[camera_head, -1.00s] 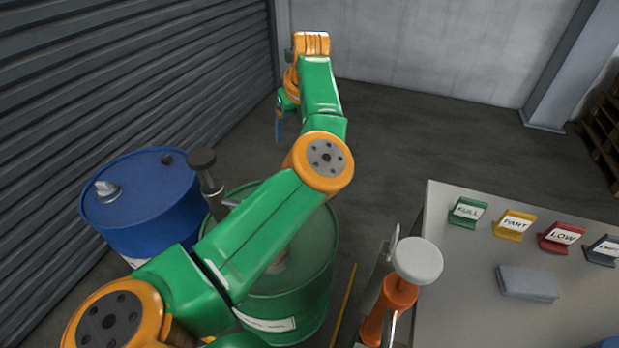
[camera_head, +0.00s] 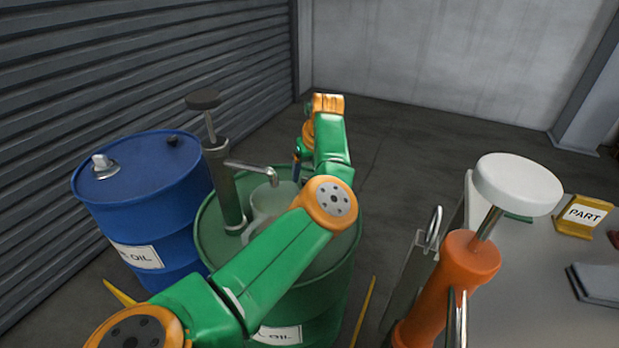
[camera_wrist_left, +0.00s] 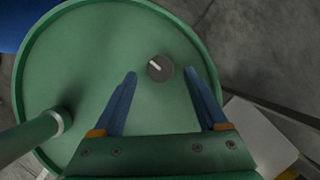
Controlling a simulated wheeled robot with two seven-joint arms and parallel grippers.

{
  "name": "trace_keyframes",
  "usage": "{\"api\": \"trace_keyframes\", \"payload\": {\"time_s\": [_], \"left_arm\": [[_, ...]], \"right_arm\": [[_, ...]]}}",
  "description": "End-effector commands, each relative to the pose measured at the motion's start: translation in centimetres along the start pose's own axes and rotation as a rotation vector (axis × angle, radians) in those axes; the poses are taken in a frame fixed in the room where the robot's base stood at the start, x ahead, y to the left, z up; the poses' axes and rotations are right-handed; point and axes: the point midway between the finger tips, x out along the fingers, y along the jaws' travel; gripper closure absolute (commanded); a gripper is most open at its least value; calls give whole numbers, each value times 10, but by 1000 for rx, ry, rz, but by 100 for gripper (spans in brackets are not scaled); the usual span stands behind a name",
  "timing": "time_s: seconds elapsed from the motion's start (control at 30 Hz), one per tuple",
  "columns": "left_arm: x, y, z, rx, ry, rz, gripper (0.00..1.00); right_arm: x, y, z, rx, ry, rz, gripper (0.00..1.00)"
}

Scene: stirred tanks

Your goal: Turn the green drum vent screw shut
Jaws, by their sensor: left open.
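The green drum (camera_head: 326,268) stands left of the bench, and its top also shows in the left wrist view (camera_wrist_left: 75,85). In the left wrist view the vent screw (camera_wrist_left: 160,68), a dark round knob with a pale bar across it, sits on the drum top. My left gripper (camera_wrist_left: 163,78) is open there, its two blue fingers apart on either side of the knob in the picture; whether they reach its height I cannot tell. In the head view my left gripper (camera_head: 297,163) is mostly hidden behind my arm at the drum's far side, and the screw is hidden.
A hand pump (camera_head: 222,175) with a spout stands on the green drum, beside a whitish jug (camera_head: 262,208). A blue drum (camera_head: 140,200) is left. An orange pump (camera_head: 460,265) with a white knob stands at the grey bench (camera_head: 540,285). Floor behind is clear.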

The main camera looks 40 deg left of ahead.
Motion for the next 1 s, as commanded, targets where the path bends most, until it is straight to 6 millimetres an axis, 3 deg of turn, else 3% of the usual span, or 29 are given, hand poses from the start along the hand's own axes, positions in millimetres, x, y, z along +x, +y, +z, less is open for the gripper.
{"api": "trace_keyframes", "payload": {"time_s": [0.13,0.37,0.47,0.67,1.0], "left_arm": [[17,0,0,1,1,1,24],[20,0,0,0,0,-1,24],[19,0,0,0,0,-1,46],[19,0,0,0,0,-1,100],[20,0,0,44,-1,-20,100]], "right_arm": [[-1,0,0,0,1,0,50],[0,0,0,0,1,1,50],[0,1,0,0,1,1,50],[0,1,0,0,0,2,50],[3,2,0,0,0,3,50]]}}
